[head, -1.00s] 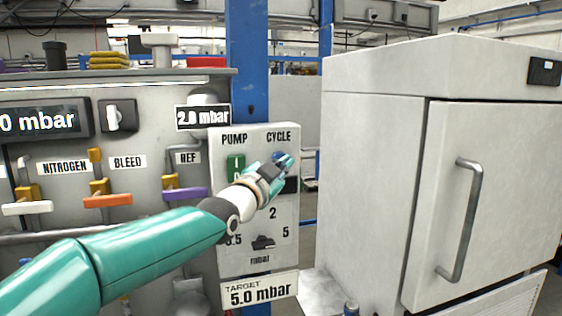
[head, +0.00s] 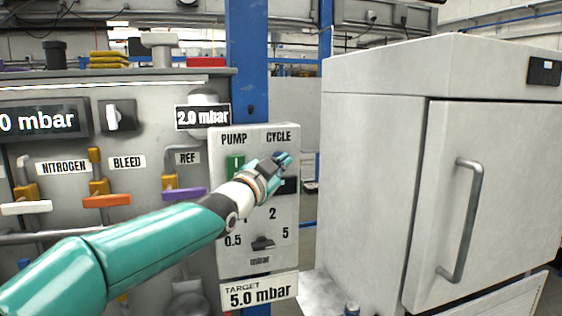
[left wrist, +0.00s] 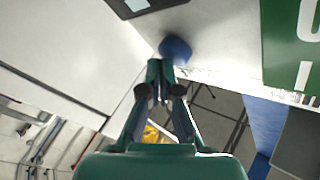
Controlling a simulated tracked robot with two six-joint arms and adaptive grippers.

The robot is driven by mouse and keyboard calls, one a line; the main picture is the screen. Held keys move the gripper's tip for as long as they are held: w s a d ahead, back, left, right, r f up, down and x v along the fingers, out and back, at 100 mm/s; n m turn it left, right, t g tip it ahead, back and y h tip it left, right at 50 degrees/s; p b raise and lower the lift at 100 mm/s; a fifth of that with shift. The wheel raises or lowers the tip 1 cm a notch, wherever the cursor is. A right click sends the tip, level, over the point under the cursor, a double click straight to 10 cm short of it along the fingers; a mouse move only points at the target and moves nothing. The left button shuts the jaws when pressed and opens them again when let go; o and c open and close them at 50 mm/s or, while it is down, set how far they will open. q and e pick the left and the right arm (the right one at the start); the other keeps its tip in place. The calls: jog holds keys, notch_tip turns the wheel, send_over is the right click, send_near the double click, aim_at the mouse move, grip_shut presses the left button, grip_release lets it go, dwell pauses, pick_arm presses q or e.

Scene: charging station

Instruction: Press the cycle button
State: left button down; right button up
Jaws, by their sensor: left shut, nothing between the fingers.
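The grey control panel (head: 228,258) carries the labels PUMP and CYCLE (head: 278,137). Under CYCLE, my left gripper (head: 285,159) covers most of the button's place in the head view. In the left wrist view, the round blue cycle button (left wrist: 175,48) stands out from the panel face. My left gripper's fingertips (left wrist: 161,68) are shut and empty, just below the button in that picture. I cannot tell whether they touch it. My right gripper is not in view.
The green pump switch (head: 235,166) is left of the gripper, with a selector knob (head: 263,243) below. A TARGET 5.0 mbar plate (head: 260,292) hangs underneath. A large white oven (head: 375,180) stands to the right. Valve handles (head: 107,200) line the left.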

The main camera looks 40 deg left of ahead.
pick_arm(q)
jog(key=shift+w+a, duration=0.15)
jog(key=shift+a, duration=0.15)
dwell(0.6)
jog(key=d+b, duration=0.1)
jog(key=b, duration=0.1)
jog(key=shift+s+d+b, duration=0.3)
jog(key=shift+s+d, duration=0.05)
jog(key=shift+s, duration=0.05)
jog(key=shift+s+d+p, duration=0.4)
jog(key=shift+d+p, duration=0.35)
jog(key=shift+p, duration=0.15)
jog(key=shift+s+d+p, duration=0.4)
jog(key=shift+d+p, duration=0.3)
jog(key=shift+p, duration=0.15)
jog(key=shift+s+d+p, duration=0.4)
jog(key=shift+d+p, duration=0.35)
jog(key=shift+p, duration=0.15)
